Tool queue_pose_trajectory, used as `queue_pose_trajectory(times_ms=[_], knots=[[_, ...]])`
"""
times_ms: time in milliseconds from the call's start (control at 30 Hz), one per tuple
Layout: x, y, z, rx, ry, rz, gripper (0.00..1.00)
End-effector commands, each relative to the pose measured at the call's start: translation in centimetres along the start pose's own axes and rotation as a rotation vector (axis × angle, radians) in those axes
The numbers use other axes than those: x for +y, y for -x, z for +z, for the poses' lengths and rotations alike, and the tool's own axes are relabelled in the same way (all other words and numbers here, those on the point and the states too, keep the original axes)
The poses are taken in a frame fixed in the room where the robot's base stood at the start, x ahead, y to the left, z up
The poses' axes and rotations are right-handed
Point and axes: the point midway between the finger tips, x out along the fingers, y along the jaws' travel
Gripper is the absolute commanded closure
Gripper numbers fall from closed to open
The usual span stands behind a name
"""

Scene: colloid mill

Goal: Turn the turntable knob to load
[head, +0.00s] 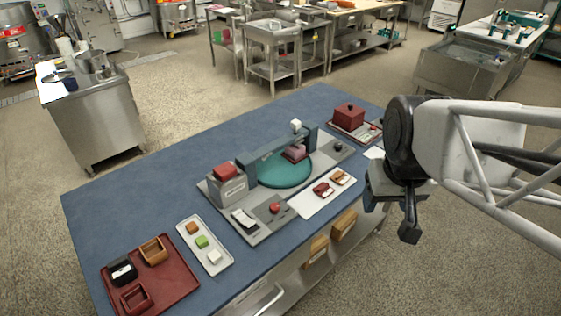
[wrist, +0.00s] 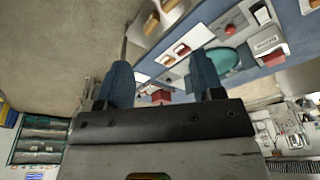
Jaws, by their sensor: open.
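The grey machine (head: 240,190) stands on the blue table with a teal round turntable (head: 285,174) in its middle. A small dark knob (head: 338,146) sits on the grey base right of the turntable. A red round knob (head: 275,208) sits on the front left panel, beside a black and white piece. I cannot tell any knob's setting or read its labels. My gripper (head: 391,215) is open and empty, in the air off the table's right edge, apart from both knobs. In the wrist view my gripper's two blue fingers (wrist: 162,80) are spread, with the turntable (wrist: 220,54) beyond them.
A bridge with a white knob (head: 296,125) spans the turntable, and a pink block (head: 295,153) is under it. A white tray (head: 308,203), a tray of small blocks (head: 220,258) and a red tray (head: 175,291) lie around the machine.

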Motion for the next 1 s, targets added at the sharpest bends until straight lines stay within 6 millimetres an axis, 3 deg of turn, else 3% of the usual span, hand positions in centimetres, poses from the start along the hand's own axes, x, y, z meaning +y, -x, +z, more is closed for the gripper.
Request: queue_pose_trajectory(times_ms=[400, 1000], knots=[[-3.5, -4.1, -6.5, -0.051, 0.142, -0.020, 0.39], [-10.4, -12.1, -14.1, -0.118, 0.342, -0.045, 0.39]])
